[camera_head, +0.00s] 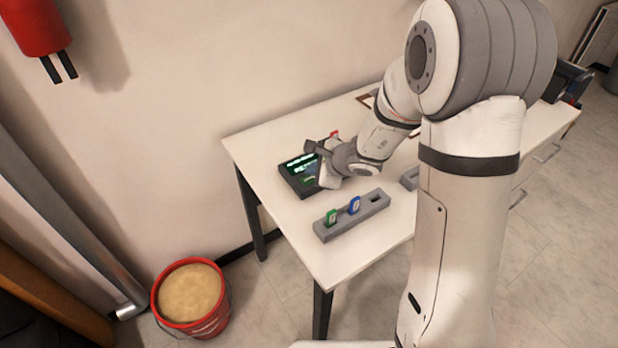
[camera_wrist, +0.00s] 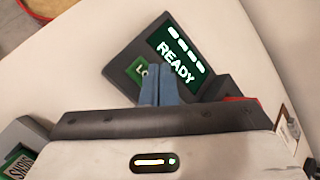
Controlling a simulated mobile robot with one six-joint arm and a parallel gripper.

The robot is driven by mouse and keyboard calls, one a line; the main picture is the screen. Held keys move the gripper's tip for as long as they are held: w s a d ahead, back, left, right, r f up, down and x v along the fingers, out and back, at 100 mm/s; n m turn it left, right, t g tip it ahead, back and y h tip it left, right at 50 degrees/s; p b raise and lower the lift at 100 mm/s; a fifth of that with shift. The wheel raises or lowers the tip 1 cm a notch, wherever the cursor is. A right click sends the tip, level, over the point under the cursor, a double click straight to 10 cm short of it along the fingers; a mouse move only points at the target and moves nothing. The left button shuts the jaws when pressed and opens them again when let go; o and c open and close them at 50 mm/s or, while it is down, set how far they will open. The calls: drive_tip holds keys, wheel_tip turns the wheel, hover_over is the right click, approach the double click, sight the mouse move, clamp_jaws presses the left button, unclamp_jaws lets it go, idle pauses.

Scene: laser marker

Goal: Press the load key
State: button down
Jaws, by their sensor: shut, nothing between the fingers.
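A dark marker console (camera_head: 297,180) sits on the white table, left of my wrist in the head view. In the wrist view its green screen (camera_wrist: 178,55) reads "READY" under a row of dashes. A green key (camera_wrist: 136,70) with letters starting "LO" is beside the screen, its right part hidden by my fingers. My gripper (camera_wrist: 159,72) is shut and empty, its blue-grey fingertips over the right edge of that key. I cannot tell whether they touch it. In the head view my wrist hides part of the console.
A grey rack (camera_head: 350,226) holds a green tag (camera_head: 331,217) and a blue tag (camera_head: 354,205), with one empty slot, near the table's front edge. A red item (camera_head: 334,134) shows behind my gripper. A red bucket of sand (camera_head: 190,297) stands on the floor.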

drive_tip(key=shift+f, duration=0.15)
drive_tip(key=shift+f+b, duration=0.35)
drive_tip(key=shift+b, duration=0.4)
drive_tip(key=shift+f+b, duration=0.35)
drive_tip(key=shift+b, duration=0.15)
idle(0.4)
drive_tip(key=shift+r, duration=0.1)
drive_tip(key=shift+r+p, duration=0.5)
drive_tip(key=shift+r, duration=0.25)
drive_tip(key=shift+r+p, duration=1.9)
drive_tip(key=shift+r, duration=0.65)
